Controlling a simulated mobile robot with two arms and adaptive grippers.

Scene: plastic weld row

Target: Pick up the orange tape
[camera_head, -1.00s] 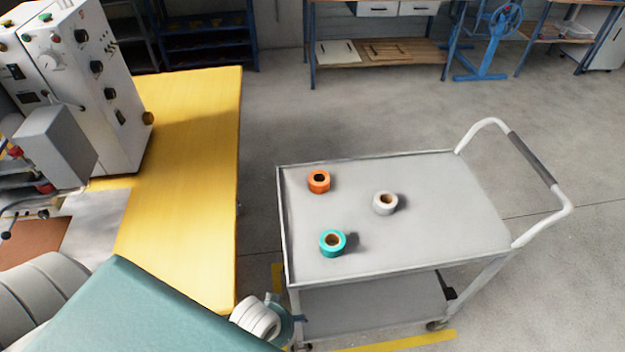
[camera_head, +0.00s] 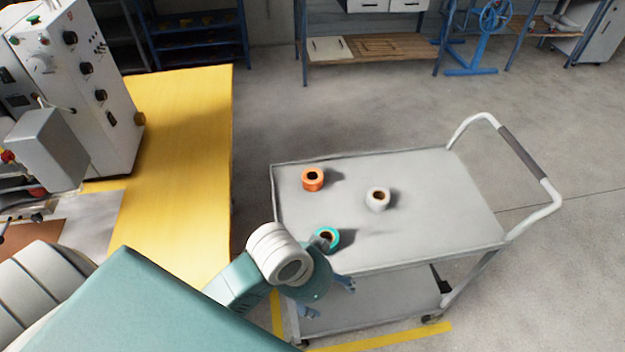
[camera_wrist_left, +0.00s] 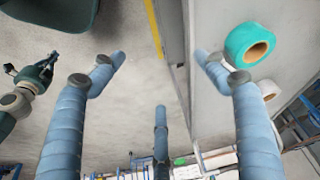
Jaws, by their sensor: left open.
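The orange tape (camera_head: 313,185) lies flat on the cart's grey top, near its far left corner. I cannot make it out in the left wrist view. My left gripper (camera_head: 328,298) is at the cart's near left corner, nearer the camera than the orange tape and apart from it. In the left wrist view its blue fingers (camera_wrist_left: 160,57) are spread and empty.
The teal tape (camera_head: 332,245), partly hidden by my left gripper, and the white tape (camera_head: 377,204) stand on the same cart (camera_head: 440,215). The teal one (camera_wrist_left: 237,42) shows beyond a finger in the wrist view. A yellow table (camera_head: 185,150) is left of the cart.

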